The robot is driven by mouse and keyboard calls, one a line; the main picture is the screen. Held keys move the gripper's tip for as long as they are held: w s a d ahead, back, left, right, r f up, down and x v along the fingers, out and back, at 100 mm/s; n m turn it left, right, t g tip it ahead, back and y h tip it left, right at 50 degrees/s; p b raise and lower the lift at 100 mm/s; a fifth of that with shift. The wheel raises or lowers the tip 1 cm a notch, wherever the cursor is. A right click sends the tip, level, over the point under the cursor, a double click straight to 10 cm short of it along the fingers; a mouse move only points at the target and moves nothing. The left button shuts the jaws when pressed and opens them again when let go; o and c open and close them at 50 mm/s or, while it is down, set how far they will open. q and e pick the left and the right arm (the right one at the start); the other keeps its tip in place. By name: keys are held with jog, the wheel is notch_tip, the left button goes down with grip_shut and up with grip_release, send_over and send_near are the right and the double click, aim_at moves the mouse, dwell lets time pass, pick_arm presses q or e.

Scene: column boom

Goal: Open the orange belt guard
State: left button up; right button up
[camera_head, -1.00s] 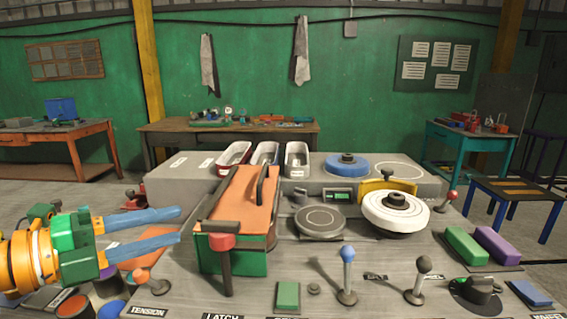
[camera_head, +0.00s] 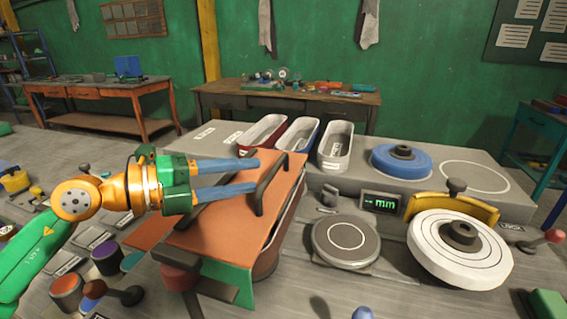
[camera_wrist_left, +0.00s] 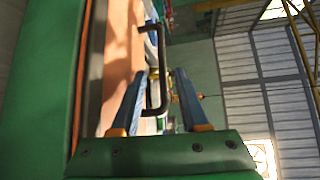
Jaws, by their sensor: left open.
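The orange belt guard (camera_head: 222,232) is a flat orange cover with a black bar handle (camera_head: 268,185) on its right part. It looks closed over its green-fronted housing (camera_head: 228,280). A red latch knob (camera_head: 180,277) shows at its front left, partly covered. My left gripper (camera_head: 258,174) comes in from the left above the cover, blue fingers apart, tips close to the handle. In the left wrist view, the handle (camera_wrist_left: 162,65) shows between the spread fingers (camera_wrist_left: 156,100), with the orange cover (camera_wrist_left: 122,50) to the left. I cannot tell whether they touch. My right gripper is out of view.
Red, blue and white trays (camera_head: 336,145) stand behind the guard. A grey disc (camera_head: 346,240), a white wheel (camera_head: 459,250) and a blue wheel (camera_head: 401,160) stand to the right. Paint-like cups (camera_head: 67,289) crowd the front left, below my arm.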

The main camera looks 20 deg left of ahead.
aim_at(273, 169)
pick_arm(q)
jog(key=p+x, duration=0.2)
jog(key=x, duration=0.1)
jog(key=p+x, duration=0.1)
jog(key=x, duration=0.1)
jog(key=shift+d+r, duration=0.25)
jog(key=shift+w+d+f, duration=0.15)
jog(key=shift+w, duration=0.05)
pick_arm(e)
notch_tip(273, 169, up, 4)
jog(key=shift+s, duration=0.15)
pick_arm(q)
jog(key=shift+s, duration=0.1)
grip_shut()
dwell(0.4)
